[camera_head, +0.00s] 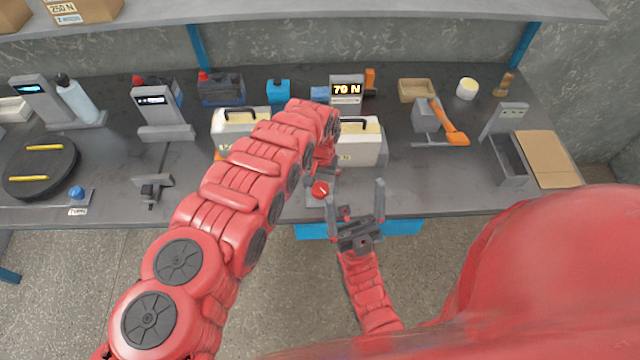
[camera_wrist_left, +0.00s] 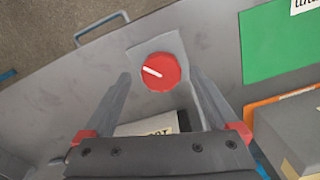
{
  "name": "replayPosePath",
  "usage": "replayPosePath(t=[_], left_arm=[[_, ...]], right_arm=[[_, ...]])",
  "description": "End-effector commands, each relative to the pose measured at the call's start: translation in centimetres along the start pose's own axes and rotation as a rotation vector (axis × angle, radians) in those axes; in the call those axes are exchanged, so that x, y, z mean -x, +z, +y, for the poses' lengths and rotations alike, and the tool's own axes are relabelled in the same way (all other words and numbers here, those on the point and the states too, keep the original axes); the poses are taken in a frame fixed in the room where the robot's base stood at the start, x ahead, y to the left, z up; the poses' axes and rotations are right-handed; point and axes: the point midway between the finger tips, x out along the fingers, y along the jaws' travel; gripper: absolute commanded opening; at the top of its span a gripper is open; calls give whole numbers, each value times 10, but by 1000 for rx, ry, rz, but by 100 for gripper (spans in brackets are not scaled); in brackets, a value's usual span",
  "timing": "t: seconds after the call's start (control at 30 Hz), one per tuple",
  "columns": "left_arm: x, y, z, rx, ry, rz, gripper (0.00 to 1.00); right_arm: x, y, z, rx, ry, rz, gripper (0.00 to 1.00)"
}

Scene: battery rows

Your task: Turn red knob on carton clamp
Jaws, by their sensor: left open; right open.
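The red knob (camera_head: 320,188) with a white pointer line sits on a small grey plate at the bench's front edge. In the left wrist view the red knob (camera_wrist_left: 160,72) shows from above, its white line slanting. My left gripper (camera_wrist_left: 160,80) is open, with one finger on each side of the knob in that view; I cannot tell whether they touch it. In the head view my left arm hides most of that gripper. A white carton (camera_head: 361,145) stands behind the knob, below a display reading 70 N (camera_head: 346,89). My right gripper (camera_head: 356,212) is open and empty, right of the knob.
A second white carton (camera_head: 230,122) stands left, partly behind my left arm. An orange-handled tool (camera_head: 450,125) and a grey bin (camera_head: 508,155) are to the right. A blue knob (camera_head: 76,192) and a black round plate (camera_head: 40,165) are at far left.

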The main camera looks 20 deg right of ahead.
Motion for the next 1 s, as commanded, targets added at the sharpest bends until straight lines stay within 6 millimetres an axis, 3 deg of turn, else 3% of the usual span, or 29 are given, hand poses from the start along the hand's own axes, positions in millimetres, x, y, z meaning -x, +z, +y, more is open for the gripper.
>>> replayPosePath(t=[0.2,0.53,1.0], left_arm=[[-12,1,-2,2,-2,-2,94],[-14,1,-2,2,-3,-2,94],[-13,1,-2,2,-3,-1,11]], right_arm=[[-1,0,0,0,0,0,94],[-1,0,0,0,0,0,94],[-1,0,0,0,0,0,94]])
